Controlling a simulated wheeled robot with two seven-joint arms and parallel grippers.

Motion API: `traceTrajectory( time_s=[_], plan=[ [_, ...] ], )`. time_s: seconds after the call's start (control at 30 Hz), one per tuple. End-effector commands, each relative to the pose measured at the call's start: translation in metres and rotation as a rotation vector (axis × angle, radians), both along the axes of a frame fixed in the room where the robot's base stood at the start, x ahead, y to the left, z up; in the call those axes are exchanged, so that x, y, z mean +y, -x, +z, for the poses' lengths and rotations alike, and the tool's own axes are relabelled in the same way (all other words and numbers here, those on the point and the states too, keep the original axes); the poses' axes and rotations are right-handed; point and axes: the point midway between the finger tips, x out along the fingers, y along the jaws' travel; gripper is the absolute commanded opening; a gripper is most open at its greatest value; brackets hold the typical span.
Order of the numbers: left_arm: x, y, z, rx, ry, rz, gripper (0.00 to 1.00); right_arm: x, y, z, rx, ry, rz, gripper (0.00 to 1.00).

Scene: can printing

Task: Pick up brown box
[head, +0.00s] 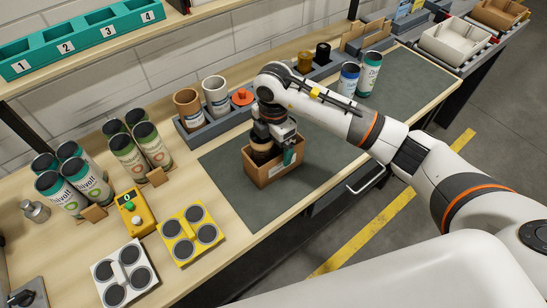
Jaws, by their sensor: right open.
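The small open brown box (270,178) stands on the dark grey mat in the middle of the bench. My right gripper (274,148) points down at the top of the box, with its arm coming in from the right. The gripper is open. Its fingertips are partly hidden, so I cannot tell whether they touch the box walls. A dark brown round thing and a teal patch show at the box opening, partly covered by the gripper. My left gripper is not in view.
A grey tray (197,139) with two cups stands behind the box. Several cans (88,187) stand at left, near a yellow holder (208,250) and a white holder (101,272). The dark mat (235,213) is clear in front of the box.

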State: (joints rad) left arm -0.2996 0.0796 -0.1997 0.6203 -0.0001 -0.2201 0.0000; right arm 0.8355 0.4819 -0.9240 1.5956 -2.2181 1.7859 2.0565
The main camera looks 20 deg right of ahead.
Motion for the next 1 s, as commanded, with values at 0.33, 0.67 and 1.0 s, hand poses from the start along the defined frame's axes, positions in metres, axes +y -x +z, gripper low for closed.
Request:
traceTrajectory(
  time_s=[0.33,0.67,1.0],
  plan=[
    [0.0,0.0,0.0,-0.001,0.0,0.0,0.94,0.0,0.0,0.0,0.0,0.0,-0.001,0.8],
    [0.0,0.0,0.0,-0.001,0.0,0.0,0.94,0.0,0.0,0.0,-0.001,0.0,-0.001,0.34],
    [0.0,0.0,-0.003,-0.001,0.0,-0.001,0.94,0.0,-0.002,0.017,-0.006,-0.001,0.0,0.34]
  ],
)
